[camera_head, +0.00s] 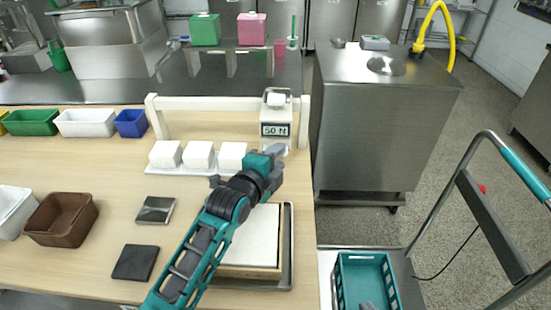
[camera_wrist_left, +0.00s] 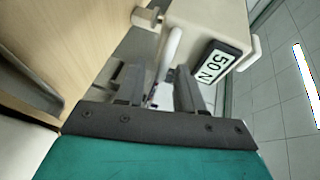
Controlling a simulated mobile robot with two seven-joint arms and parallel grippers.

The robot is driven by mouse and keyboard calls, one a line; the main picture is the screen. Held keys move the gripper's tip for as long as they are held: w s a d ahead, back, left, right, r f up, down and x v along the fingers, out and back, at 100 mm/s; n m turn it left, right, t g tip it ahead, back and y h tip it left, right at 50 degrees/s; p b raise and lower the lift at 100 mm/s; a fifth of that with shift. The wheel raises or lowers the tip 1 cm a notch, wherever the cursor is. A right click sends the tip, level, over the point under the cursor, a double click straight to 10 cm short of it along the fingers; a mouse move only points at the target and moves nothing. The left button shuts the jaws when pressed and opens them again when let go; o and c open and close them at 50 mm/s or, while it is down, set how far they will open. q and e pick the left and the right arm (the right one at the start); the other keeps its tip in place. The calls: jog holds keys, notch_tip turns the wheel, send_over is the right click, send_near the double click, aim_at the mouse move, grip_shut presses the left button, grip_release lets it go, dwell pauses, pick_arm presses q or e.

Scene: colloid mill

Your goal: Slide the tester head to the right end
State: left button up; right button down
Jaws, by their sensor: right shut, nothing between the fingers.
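The tester head (camera_head: 275,116) is a white block with a "50 N" display. It sits at the right end of the white rail (camera_head: 210,103), close to the right post. In the left wrist view the tester head (camera_wrist_left: 232,36) fills the upper right, with a pale bar (camera_wrist_left: 174,45) on its side. My left gripper (camera_head: 276,150) is just below and in front of the head; its fingers (camera_wrist_left: 158,90) are apart, with the bar's end near the gap. Contact cannot be told. A dark tip at the bottom edge appears to be my right gripper (camera_head: 367,305), mostly out of frame.
Three white blocks (camera_head: 200,154) stand on a tray under the rail. A framed white board (camera_head: 254,240) lies in front, partly behind my left arm. Bins (camera_head: 88,122) line the left. A steel cabinet (camera_head: 375,130) and a teal crate (camera_head: 365,258) are to the right.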

pick_arm(q)
jog(key=p+v, duration=0.1)
jog(key=v, duration=1.2)
dwell(0.4)
